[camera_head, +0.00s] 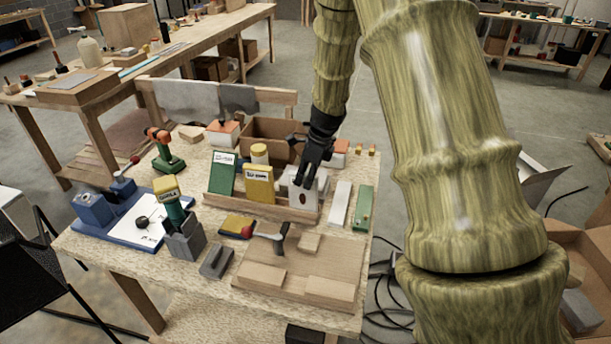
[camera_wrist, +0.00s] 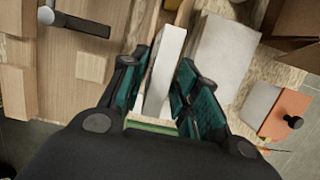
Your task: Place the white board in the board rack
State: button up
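The white board (camera_head: 303,197) stands upright, with a small dark mark on its face, at the right end of the wooden board rack (camera_head: 262,211). A green board (camera_head: 222,174) and a yellow board (camera_head: 259,185) stand in the rack to its left. My gripper (camera_head: 309,175) reaches down over the white board's top. In the wrist view, the white board (camera_wrist: 164,70) lies between the fingers of my gripper (camera_wrist: 166,75), which appear to touch both sides. The board's bottom edge is at the rack, but I cannot tell whether it is seated.
A flat white strip (camera_head: 340,203) and a green piece (camera_head: 362,208) lie right of the rack. A wooden plate (camera_head: 325,260) with blocks is in front. A cardboard box (camera_head: 270,138) stands behind. A drill (camera_head: 172,208), a blue tray (camera_head: 115,242) and tools crowd the left.

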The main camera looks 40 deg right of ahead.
jog(key=shift+a+r, duration=0.1)
jog(key=shift+r, duration=0.05)
jog(key=shift+r, duration=0.15)
jog(key=b+v, duration=0.3)
jog(key=v, duration=0.9)
dwell(0.4)
